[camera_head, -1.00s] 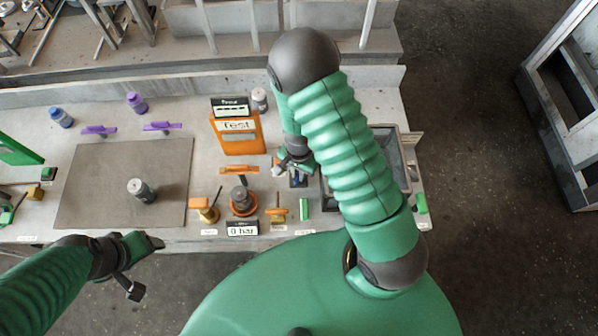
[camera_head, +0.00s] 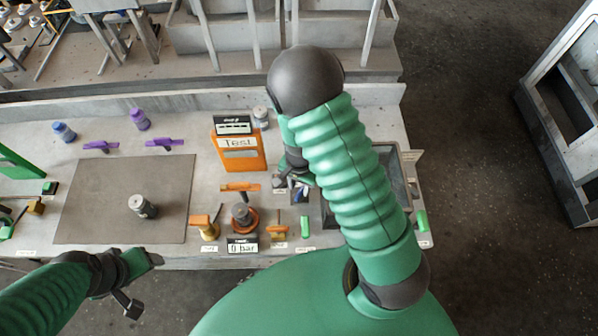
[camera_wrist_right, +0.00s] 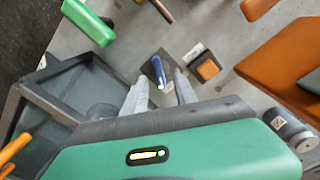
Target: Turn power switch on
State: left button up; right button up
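A small blue lever (camera_wrist_right: 158,72) with a pale tip stands on a dark base in the right wrist view; no label shows which control is the power switch. It is also in the head view (camera_head: 302,198), right of the orange valves. My right gripper (camera_wrist_right: 161,80) is open, with its two grey fingers on either side of the lever; I cannot tell whether they touch it. In the head view the right gripper (camera_head: 291,182) is small and partly hidden by my arm. My left gripper (camera_head: 148,262) hangs by the bench's front edge; its fingers are unclear.
A small box with an orange button (camera_wrist_right: 208,68) is right of the lever. A grey open bin (camera_wrist_right: 88,90) and a green block (camera_wrist_right: 88,22) are left. The orange test panel (camera_head: 240,152) stands behind. A "0 bar" display (camera_head: 242,246) is at the front.

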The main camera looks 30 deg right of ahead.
aim_at(299, 193)
notch_tip(299, 193, up, 13)
jog(key=p, duration=0.2)
jog(key=shift+a+r, duration=0.15)
